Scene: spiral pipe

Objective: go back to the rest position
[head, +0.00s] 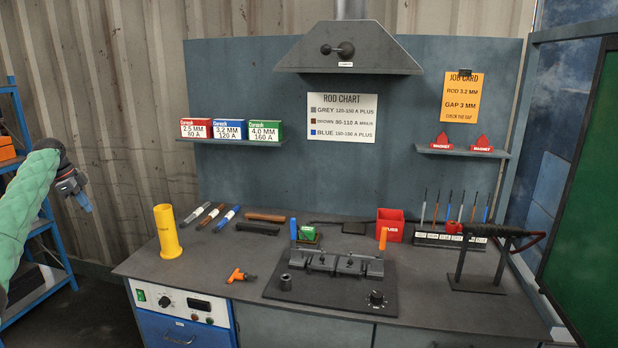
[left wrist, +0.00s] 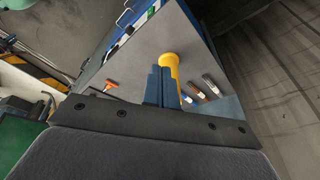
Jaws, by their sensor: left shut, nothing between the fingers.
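My left gripper (head: 84,203) is at the left of the head view, at the end of my green-sleeved arm. It is held in the air left of the workbench (head: 150,262), apart from everything on it. Its blue fingers are shut and empty; they also show in the left wrist view (left wrist: 159,86), with the yellow tube beyond them. My right gripper is not in the head view.
A yellow tube (head: 167,232) stands upright on the bench's left side, nearest my left gripper. A blue shelf rack (head: 45,225) stands behind my left arm. A clamp fixture (head: 335,264) sits mid-bench, and a torch stand (head: 478,285) is at right.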

